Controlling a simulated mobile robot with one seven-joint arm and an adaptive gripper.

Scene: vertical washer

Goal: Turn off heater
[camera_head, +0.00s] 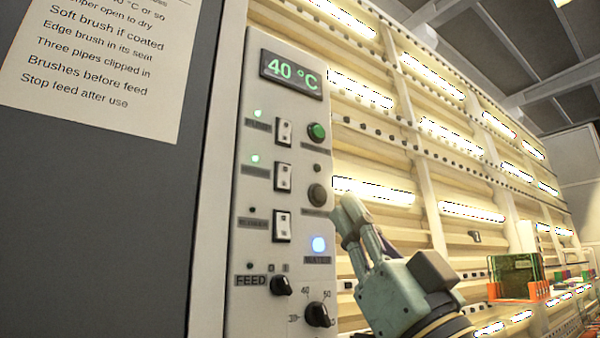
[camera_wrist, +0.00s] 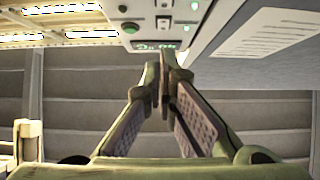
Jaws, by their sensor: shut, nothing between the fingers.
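The white control panel (camera_head: 262,130) shows a green "40 °C" display (camera_head: 291,70). Below it are three white rocker switches: upper (camera_head: 284,132), middle (camera_head: 283,177), lower (camera_head: 282,226). The lamps beside the upper (camera_head: 257,113) and middle (camera_head: 255,158) switches glow green; the lower one's lamp (camera_head: 252,209) is dark. The switch labels are too blurred to read surely, so I cannot tell which is the heater's. My gripper (camera_head: 350,213) is shut and empty, right of the lower switch and apart from it. In the wrist view, my gripper (camera_wrist: 164,88) points toward the inverted panel (camera_wrist: 178,8).
A green button (camera_head: 317,131), a grey button (camera_head: 317,194), a lit blue button (camera_head: 319,244), a FEED knob (camera_head: 281,285) and a temperature dial (camera_head: 317,314) crowd the panel. A dark wall with a note (camera_head: 95,60) stands left. An orange rack (camera_head: 520,291) is far right.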

